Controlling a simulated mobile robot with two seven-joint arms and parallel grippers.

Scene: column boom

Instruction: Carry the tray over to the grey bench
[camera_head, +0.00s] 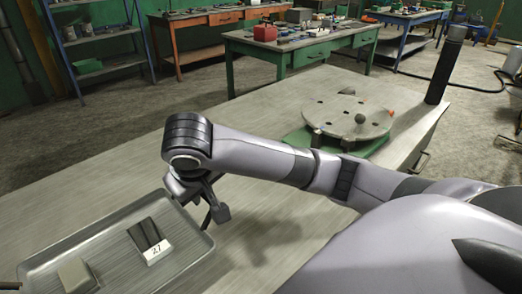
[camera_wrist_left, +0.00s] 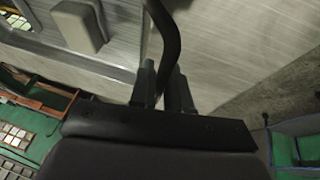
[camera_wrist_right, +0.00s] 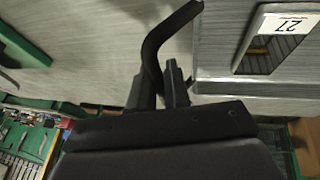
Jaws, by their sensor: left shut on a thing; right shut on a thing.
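The grey metal tray (camera_head: 100,242) is at the lower left of the head view, partly cut off by the frame. In it lie a dark block (camera_head: 145,233) with a white label reading 27 and a pale grey block (camera_head: 76,275). My right gripper (camera_head: 208,203) is at the tray's right end. In the right wrist view its fingers (camera_wrist_right: 160,85) are shut on a black bent handle (camera_wrist_right: 160,40). In the left wrist view my left gripper (camera_wrist_left: 164,85) is shut on another black handle (camera_wrist_left: 166,35) beside the tray (camera_wrist_left: 75,62). I cannot tell whether the tray touches the surface below.
A wide pale grey worktop (camera_head: 270,225) fills the middle. On it stand a round grey plate (camera_head: 345,112) on a green base (camera_head: 300,137) and a black cylinder (camera_head: 445,68). Beyond are a green workbench (camera_head: 300,45), an orange bench (camera_head: 200,35) and blue shelving (camera_head: 95,40). Concrete floor lies between.

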